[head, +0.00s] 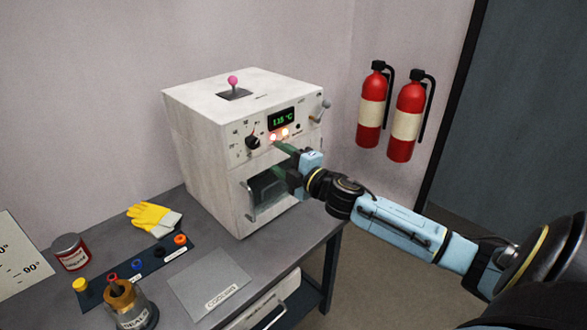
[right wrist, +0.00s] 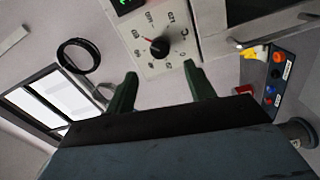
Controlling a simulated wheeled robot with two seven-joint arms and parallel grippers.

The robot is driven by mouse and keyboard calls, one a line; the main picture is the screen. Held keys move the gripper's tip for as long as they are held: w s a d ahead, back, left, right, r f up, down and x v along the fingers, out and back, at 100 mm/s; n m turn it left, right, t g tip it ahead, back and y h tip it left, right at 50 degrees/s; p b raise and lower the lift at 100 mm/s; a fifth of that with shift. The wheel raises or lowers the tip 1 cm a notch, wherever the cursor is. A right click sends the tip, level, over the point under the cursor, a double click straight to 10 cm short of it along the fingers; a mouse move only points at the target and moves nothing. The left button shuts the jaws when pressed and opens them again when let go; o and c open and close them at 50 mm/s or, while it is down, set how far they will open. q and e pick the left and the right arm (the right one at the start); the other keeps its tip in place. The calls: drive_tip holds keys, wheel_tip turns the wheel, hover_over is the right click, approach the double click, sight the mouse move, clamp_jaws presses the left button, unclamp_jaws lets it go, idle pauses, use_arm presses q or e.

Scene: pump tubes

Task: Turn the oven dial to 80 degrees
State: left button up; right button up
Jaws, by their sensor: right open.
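The white oven (head: 210,150) stands at the back of the table with its front facing right. Its black dial (head: 253,142) sits on the upper front panel, left of a green display (head: 282,119) that appears to read 115 °C. In the right wrist view the dial (right wrist: 160,46) has a red pointer mark at its upper left and a printed scale around it. My right gripper (head: 280,158) is open and empty in front of the oven, right of and below the dial. In the wrist view its green fingertips (right wrist: 161,76) stand apart, short of the dial and not touching it. My left gripper is out of view.
A door handle (head: 250,200) juts from the oven front below the panel. A pink-knobbed lever (head: 233,81) stands on top. A yellow glove (head: 154,219), a dark rack (head: 140,268) and a cooling plate (head: 210,284) lie on the table. Two fire extinguishers (head: 405,122) hang at the right.

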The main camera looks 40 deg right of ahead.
drive_tip(key=shift+s+d, duration=0.15)
drive_tip(key=shift+s, duration=2)
drive_tip(key=s+d+f+m+g+h+b, duration=0.1)
drive_tip(key=s+d+f+m+g+h, duration=0.15)
drive_tip(key=f, duration=0.95)
drive_tip(key=s+d+f+m+g+h+b, duration=0.1)
drive_tip(key=s+d+f+m+g, duration=0.2)
drive_tip(key=f, duration=0.9)
drive_tip(key=s+a+f+m+g, duration=0.2)
drive_tip(key=s+f, duration=0.3)
drive_tip(key=f, duration=0.3)
drive_tip(key=s+a+f+m+g, duration=0.15)
drive_tip(key=s+f, duration=0.25)
drive_tip(key=f, duration=0.5)
drive_tip(key=s+a+f+m+g, duration=0.2)
drive_tip(key=s+a+f, duration=0.4)
drive_tip(key=s, duration=0.4)
drive_tip(key=s+a+f+m+g+y+b, duration=0.1)
drive_tip(key=s+a+f+m+g, duration=0.1)
drive_tip(key=s+a+f, duration=0.3)
drive_tip(key=s+a+f+m+g+y+b, duration=0.1)
drive_tip(key=s+a+f+g, duration=0.3)
drive_tip(key=s+f, duration=0.6)
drive_tip(key=s+a, duration=0.2)
drive_tip(key=s, duration=0.5)
drive_tip(key=shift+s+a+m, duration=0.15)
drive_tip(key=shift+a+m, duration=0.15)
drive_tip(key=shift+m, duration=0.1)
